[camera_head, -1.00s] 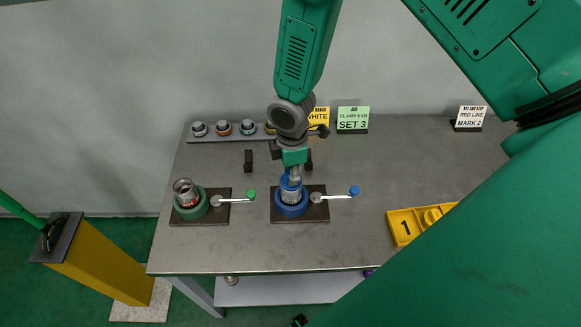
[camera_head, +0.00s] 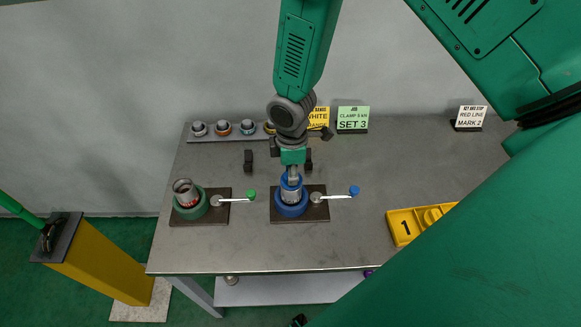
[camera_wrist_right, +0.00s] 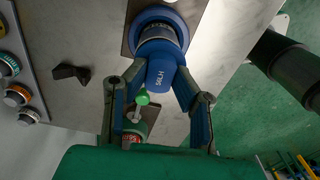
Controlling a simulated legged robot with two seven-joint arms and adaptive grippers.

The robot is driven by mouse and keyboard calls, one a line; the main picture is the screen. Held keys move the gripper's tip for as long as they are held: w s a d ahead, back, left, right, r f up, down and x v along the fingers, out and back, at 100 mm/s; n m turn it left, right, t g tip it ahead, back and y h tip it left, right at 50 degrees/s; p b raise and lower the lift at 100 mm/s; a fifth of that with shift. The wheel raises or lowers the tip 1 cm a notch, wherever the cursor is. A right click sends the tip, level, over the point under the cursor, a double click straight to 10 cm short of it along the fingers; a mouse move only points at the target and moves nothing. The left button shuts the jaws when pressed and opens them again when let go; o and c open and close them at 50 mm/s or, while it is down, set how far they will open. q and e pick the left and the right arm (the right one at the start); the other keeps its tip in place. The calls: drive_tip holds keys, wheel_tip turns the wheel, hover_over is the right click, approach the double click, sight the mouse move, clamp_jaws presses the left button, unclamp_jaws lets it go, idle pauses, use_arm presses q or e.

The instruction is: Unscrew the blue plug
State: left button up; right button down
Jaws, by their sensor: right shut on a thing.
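The blue plug (camera_head: 291,182) sits on top of a grey pipe held upright in the blue ring vise (camera_head: 291,207). In the wrist view the plug (camera_wrist_right: 166,75) shows a blue lettered block, apparently ending in "LH". My right gripper (camera_head: 291,174) points down at the plug from above. In the wrist view its two fingers (camera_wrist_right: 160,90) lie on either side of the block and are shut on it. The thread between plug and pipe is hidden. I do not make out my left gripper.
A green vise (camera_head: 190,208) with an open pipe stands to the left. A rack of caps (camera_head: 223,130) and upright signs (camera_head: 352,118) line the back. A yellow tray (camera_head: 404,226) is at right. Vise levers (camera_head: 338,196) stick out rightward. The table front is clear.

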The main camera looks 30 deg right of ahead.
drive_tip(key=shift+r, duration=0.5)
drive_tip(key=shift+r, duration=1.9)
drive_tip(key=shift+f, duration=0.1)
